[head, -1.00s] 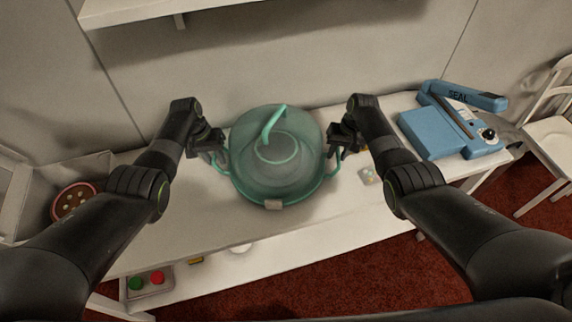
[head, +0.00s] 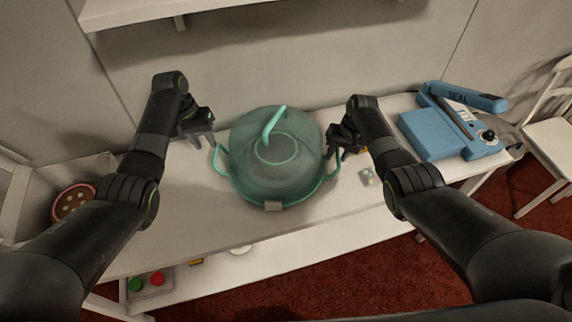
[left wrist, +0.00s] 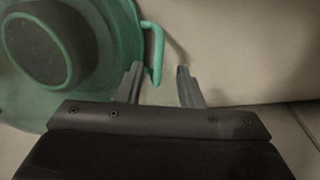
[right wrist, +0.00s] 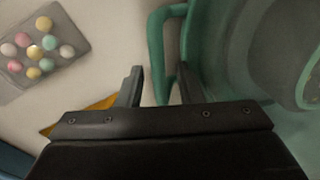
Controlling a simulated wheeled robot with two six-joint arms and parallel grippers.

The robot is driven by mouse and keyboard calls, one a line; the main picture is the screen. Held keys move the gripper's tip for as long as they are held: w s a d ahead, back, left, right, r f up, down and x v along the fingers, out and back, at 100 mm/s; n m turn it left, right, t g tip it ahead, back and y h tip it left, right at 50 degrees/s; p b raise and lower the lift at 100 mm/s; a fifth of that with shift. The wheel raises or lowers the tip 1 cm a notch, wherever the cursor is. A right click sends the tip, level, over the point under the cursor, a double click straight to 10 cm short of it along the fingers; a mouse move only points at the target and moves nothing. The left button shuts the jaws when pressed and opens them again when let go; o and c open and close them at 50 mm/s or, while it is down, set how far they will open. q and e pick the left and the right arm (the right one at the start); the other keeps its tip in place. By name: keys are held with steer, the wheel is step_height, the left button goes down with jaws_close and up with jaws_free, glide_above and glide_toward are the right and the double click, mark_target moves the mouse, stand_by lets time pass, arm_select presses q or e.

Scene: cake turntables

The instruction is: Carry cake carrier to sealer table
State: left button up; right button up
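The cake carrier (head: 250,180) is a translucent green dome with a top handle and two side handles. It sits upright on the white table (head: 220,228), with a small pale clasp at its front. My left gripper (head: 203,136) is open and empty, apart from the left side handle (head: 220,160), behind and above it. In the left wrist view that handle (left wrist: 157,50) shows beyond the open fingers (left wrist: 158,75). My right gripper (head: 336,150) is at the right side handle. In the right wrist view its fingers (right wrist: 160,80) are apart, with the handle (right wrist: 155,50) between them.
A blue sealer machine (head: 430,135) marked SEAL stands at the table's right end. A small tray of coloured balls (right wrist: 40,45) lies right of the carrier. A box with a red-rimmed round item (head: 72,203) is at left. A shelf (head: 140,10) hangs above.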

steer(key=shift+r, duration=0.1)
arm_select(q)
steer(key=r, duration=0.3)
steer(key=shift+a+r, duration=0.3)
arm_select(e)
step_height(320, 180, up, 12)
steer(key=d, duration=0.2)
steer(key=shift+d, duration=0.15)
arm_select(q)
steer(key=shift+f, duration=0.1)
arm_select(e)
steer(key=shift+s+f, duration=0.1)
steer(key=shift+f, duration=0.15)
